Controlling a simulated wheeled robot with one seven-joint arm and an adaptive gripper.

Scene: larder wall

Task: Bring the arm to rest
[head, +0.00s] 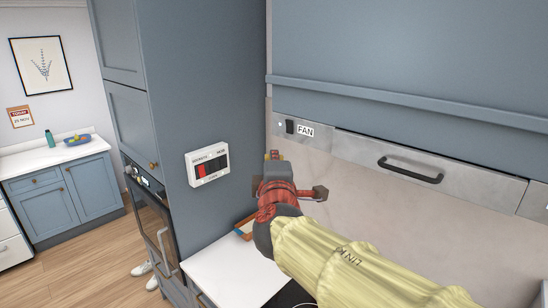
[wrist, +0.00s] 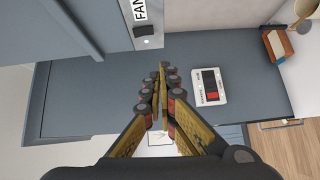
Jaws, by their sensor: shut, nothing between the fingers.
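My arm (head: 345,260), with a pale yellow sleeve, reaches up from the lower right in the head view. My gripper shows at its far end (head: 273,156), in front of the tall blue-grey cabinet side. In the wrist view my gripper (wrist: 160,72) is shut, its fingers together with nothing between them. It is apart from the white wall box with red and black switches (head: 207,165), which also shows right of the fingers in the wrist view (wrist: 209,87).
A FAN switch (head: 290,127) sits on the hood strip beside a drawer handle (head: 410,170), right of my gripper. A white counter (head: 225,270) lies below with a wooden-edged item (head: 245,228). An oven (head: 153,235) is at left. Open floor (head: 85,275) lies further left.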

